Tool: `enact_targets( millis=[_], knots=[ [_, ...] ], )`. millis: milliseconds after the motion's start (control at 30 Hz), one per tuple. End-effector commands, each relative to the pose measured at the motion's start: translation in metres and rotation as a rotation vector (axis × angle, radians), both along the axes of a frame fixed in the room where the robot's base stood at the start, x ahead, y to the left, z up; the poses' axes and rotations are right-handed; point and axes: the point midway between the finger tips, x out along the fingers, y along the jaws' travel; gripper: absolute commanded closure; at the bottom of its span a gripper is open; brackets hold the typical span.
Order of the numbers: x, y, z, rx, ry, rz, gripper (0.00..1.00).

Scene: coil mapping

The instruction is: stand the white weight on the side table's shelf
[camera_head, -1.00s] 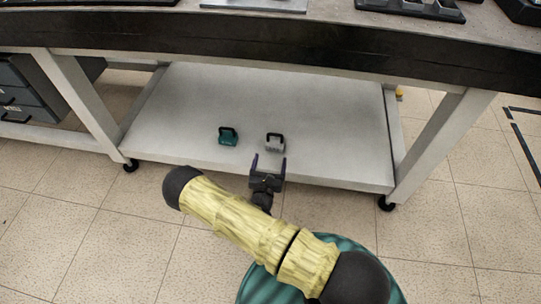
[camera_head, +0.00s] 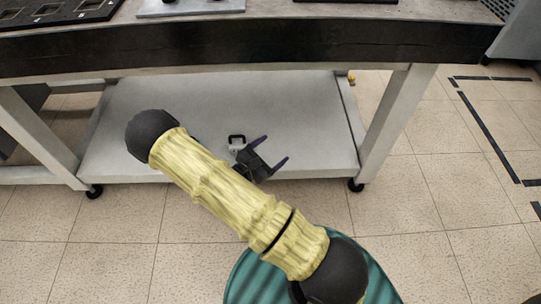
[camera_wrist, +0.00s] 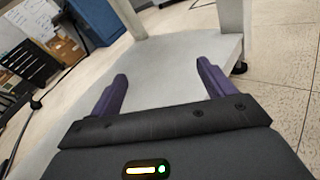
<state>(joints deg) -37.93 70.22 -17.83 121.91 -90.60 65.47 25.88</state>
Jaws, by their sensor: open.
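The weight is not in the wrist view.
The dark-edged tabletop (camera_head: 250,45) lies above the shelf. A white table leg (camera_head: 395,125) stands at the right, with a black caster (camera_head: 356,184) near it. The shelf's right part is bare. Tiled floor is clear to the right.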

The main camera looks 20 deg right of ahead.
Motion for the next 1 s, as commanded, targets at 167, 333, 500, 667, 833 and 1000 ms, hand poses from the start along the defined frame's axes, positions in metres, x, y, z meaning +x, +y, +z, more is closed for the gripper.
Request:
enact_targets(
  millis=[167, 333, 500, 667, 833, 1000],
  knots=[
    [-0.045, -0.025, 0.029, 0.209, -0.041, -0.328, 0.19],
    [-0.086, -0.029, 0.047, 0.432, -0.092, -0.596, 0.19],
    [-0.118, -0.018, 0.065, 0.677, -0.166, -0.825, 0.19],
    [-0.137, 0.001, 0.084, 0.918, -0.265, -1.000, 0.19],
    [-0.144, 0.021, 0.110, 1.181, -0.404, -1.139, 0.19],
    [-0.144, 0.037, 0.143, 1.433, -0.583, -1.232, 0.19]
  ],
)
